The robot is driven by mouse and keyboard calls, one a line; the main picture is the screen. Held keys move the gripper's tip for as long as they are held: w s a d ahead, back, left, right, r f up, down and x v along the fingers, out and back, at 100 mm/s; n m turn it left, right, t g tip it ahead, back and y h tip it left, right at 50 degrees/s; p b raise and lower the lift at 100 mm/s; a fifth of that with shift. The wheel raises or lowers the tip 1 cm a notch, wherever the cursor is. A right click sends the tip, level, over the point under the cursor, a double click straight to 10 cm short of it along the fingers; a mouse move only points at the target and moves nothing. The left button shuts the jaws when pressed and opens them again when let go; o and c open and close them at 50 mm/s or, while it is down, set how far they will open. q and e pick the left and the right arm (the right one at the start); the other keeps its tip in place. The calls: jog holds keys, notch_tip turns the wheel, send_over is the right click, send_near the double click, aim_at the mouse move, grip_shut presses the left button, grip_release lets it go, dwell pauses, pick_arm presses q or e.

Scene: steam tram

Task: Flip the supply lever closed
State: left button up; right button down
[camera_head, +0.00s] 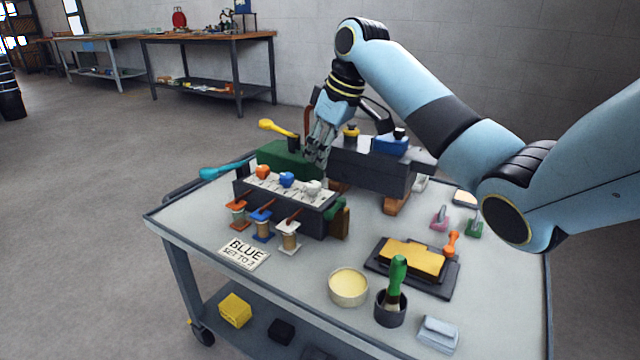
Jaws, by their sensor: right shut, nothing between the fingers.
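My right gripper (318,157) points down, shut and empty, above the back of the dark block with the dials, beside a green block (284,157). I cannot tell if it touches anything. A lever with a yellow handle (277,128) rises left of the gripper, tilted to the left. A lever with a teal handle (222,171) sticks out low at the trolley's left edge. No label shows which is the supply lever. The dark block (285,208) carries orange, blue and white knobs. My left gripper is not in view.
The grey trolley top (304,281) also holds a sign reading "BLUE SET TO 3" (243,253), spools, a cream-filled round tin (348,287), a green-handled brush in a dark cup (391,308) and a yellow pad (412,257). A dark machine body (367,166) stands right of the gripper.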

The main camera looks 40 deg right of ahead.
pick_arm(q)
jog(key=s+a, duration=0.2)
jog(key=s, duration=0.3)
pick_arm(e)
jog(key=b, duration=0.4)
send_near(316, 209)
jog(key=w+f, duration=0.1)
jog(key=w+a+f, duration=0.1)
jog(key=w+f, duration=0.1)
jog(key=w+a+f, duration=0.1)
jog(key=w+f, duration=0.1)
jog(key=shift+w+a, duration=0.1)
jog(key=shift+w, duration=0.1)
jog(key=s, duration=0.1)
jog(key=s+d, duration=0.1)
jog(key=shift+s+d+f, duration=0.1)
jog(key=shift+s+f, duration=0.15)
jog(key=shift+f, duration=0.15)
jog(key=shift+s+d, duration=0.15)
jog(key=shift+s, duration=0.25)
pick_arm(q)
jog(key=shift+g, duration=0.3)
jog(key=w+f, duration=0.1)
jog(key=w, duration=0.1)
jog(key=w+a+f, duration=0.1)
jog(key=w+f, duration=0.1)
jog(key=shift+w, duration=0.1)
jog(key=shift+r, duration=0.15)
pick_arm(e)
jog(key=shift+s, duration=0.1)
